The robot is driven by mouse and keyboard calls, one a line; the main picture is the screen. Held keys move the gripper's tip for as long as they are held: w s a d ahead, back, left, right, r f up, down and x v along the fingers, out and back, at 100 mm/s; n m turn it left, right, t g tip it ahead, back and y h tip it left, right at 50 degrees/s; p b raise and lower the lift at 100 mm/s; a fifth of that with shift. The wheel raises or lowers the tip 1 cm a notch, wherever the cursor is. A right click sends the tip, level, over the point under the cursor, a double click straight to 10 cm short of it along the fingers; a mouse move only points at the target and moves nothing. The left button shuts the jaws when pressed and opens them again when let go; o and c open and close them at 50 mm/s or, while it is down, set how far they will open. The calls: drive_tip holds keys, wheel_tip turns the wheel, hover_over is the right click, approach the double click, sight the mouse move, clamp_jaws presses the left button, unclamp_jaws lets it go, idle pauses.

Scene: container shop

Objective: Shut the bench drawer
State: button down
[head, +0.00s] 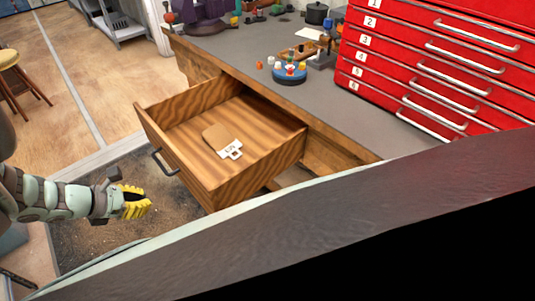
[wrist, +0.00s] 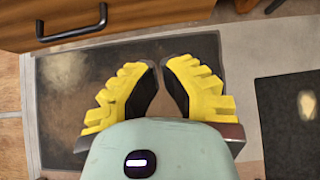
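The bench drawer (head: 257,178) is wooden and pulled well out from the workbench (head: 238,52) in the head view. A flat brown piece (head: 214,135) and a white tag (head: 231,149) lie in it. Its dark handle (head: 164,163) is on the front face. It also shows at the upper left of the wrist view (wrist: 71,32). My gripper (head: 137,202), with yellow ribbed fingers, is in front of the drawer, below and left of the handle, apart from it. In the wrist view its fingertips (wrist: 160,64) are nearly together with nothing between them.
A red cabinet of numbered drawers (head: 440,65) stands on the bench at right. A round blue holder (head: 289,75) and small items sit on the bench top. A stool (head: 14,72) is at far left. The floor before the drawer is clear, with a dark mat (head: 85,235).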

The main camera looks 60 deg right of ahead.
sight(196, 193)
drive_tip(key=x, duration=0.4)
drive_tip(key=d+r+b+x, duration=0.1)
drive_tip(key=x, duration=0.7)
drive_tip(key=shift+s+d+r, duration=0.15)
drive_tip(key=shift+s+r, duration=0.05)
drive_tip(key=shift+r, duration=0.1)
drive_tip(key=shift+s+d, duration=0.15)
drive_tip(key=shift+d, duration=0.45)
